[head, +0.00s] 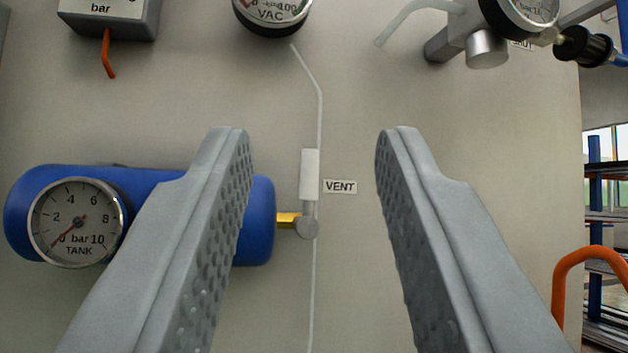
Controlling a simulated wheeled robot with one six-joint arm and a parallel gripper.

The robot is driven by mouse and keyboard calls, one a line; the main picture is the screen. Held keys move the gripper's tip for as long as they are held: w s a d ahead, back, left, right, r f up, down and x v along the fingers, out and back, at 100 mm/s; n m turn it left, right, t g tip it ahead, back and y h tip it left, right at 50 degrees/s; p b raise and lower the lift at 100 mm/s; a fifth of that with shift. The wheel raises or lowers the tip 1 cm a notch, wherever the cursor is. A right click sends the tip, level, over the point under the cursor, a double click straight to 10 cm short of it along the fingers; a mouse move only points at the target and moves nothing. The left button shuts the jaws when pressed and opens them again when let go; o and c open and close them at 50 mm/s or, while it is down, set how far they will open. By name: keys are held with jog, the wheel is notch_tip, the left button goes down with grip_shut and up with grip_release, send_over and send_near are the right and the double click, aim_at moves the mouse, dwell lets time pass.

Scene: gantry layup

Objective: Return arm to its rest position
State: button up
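My gripper (312,140) is open and empty, its two grey ridged fingers wide apart in front of a beige panel (490,140). Between the fingertips, farther back, a white vent handle (310,175) stands upright on a small round grey valve body (307,227). A label reading VENT (340,187) is to its right. No finger appears to touch the handle. The rest of my arm is not in view.
A blue tank (258,220) with a round TANK gauge (78,222) is at left, partly hidden by the left finger. A VAC gauge (272,12) and a grey valve assembly (487,48) are above. Shelving (596,190) and an orange bar (590,255) show at right.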

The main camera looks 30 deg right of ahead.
dwell(0.3)
jog(key=s+a+n+g+y, duration=0.2)
jog(key=s+a+y, duration=0.3)
jog(key=s, duration=0.6)
jog(key=s+a+r+n+g+y, duration=0.1)
jog(key=s+a+n+g+y, duration=0.1)
jog(key=s+a+g+y, duration=0.2)
jog(key=s+a+y, duration=0.1)
jog(key=s+y, duration=0.2)
jog(key=s, duration=0.5)
jog(key=shift+a+r+n, duration=0.2)
jog(key=shift+r+n, duration=0.05)
jog(key=shift+n, duration=0.15)
dwell(0.9)
